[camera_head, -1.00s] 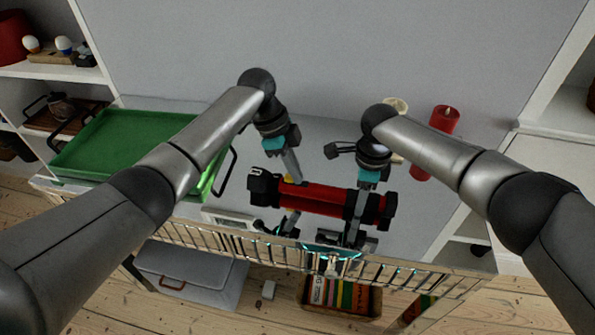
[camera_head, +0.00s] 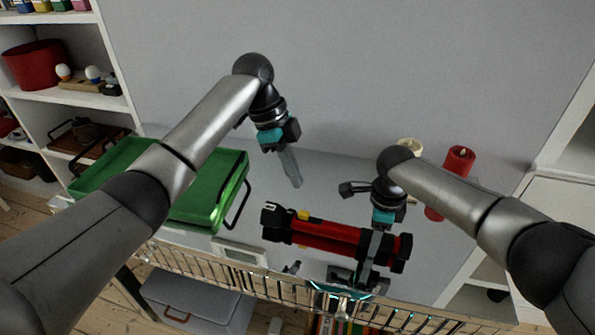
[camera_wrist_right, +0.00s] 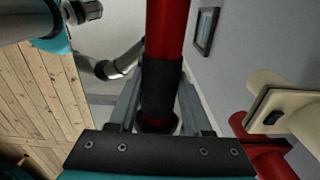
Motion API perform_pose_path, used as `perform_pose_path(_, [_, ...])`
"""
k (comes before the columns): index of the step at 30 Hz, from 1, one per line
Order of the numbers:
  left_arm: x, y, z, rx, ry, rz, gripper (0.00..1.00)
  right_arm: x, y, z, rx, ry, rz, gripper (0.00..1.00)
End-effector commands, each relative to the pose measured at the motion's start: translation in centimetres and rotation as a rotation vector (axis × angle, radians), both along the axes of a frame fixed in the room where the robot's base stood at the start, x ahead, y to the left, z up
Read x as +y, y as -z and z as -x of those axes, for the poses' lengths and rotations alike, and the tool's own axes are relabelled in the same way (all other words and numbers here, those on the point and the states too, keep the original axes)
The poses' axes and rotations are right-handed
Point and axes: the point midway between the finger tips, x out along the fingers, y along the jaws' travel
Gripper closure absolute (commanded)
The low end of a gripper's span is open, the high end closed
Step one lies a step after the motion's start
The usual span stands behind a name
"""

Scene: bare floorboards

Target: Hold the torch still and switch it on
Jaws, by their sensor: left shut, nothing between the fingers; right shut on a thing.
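The torch (camera_head: 325,233) is red with black ends and lies sideways, with a small yellow switch (camera_head: 303,216) on top near its left end. I cannot tell whether it is lit. My right gripper (camera_head: 370,258) is shut around it near its right end. In the right wrist view the torch (camera_wrist_right: 166,28) runs between the fingers of my right gripper (camera_wrist_right: 158,108), its black part between them. My left gripper (camera_head: 294,182) is shut and empty, its tip above and behind the switch, apart from the torch.
A green tray (camera_head: 236,190) stands left of the torch. A small framed panel (camera_head: 240,253) lies near the slatted front edge (camera_head: 200,268). A grey wall (camera_head: 350,70) closes the back.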

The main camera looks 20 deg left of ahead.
Motion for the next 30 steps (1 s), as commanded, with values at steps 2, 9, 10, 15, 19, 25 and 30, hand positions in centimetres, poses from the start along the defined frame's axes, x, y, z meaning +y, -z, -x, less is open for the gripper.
perform_pose_path(2, [0.0, 0.0, 0.0, 0.000, 0.000, 0.000, 1.00, -0.1, 0.1, 0.1, 0.002, 0.000, 0.003, 0.49])
perform_pose_path(9, [0.0, 0.1, 0.0, 0.000, 0.000, 0.001, 1.00, 0.0, 0.0, 0.0, 0.001, 0.000, 0.001, 0.22])
perform_pose_path(10, [-0.1, 0.1, 0.0, 0.000, 0.000, 0.001, 1.00, 0.0, 0.0, 0.0, 0.001, 0.000, 0.001, 0.18])
perform_pose_path(15, [-0.1, 0.1, 0.0, 0.001, 0.000, 0.001, 1.00, 0.0, 0.0, 0.0, 0.000, -0.001, 0.000, 0.16])
perform_pose_path(19, [-0.1, 0.1, 0.0, 0.001, 0.000, 0.001, 1.00, 0.0, -0.1, 0.0, 0.000, -0.001, -0.001, 0.16])
perform_pose_path(25, [-0.1, 0.1, 0.0, 0.000, 0.000, 0.001, 1.00, 0.1, -1.9, -0.1, -0.002, -0.002, -0.003, 0.16])
perform_pose_path(30, [-0.1, 0.1, 0.0, 0.000, 0.000, 0.001, 1.00, 0.0, -5.5, -0.1, -0.003, -0.002, -0.003, 0.16])
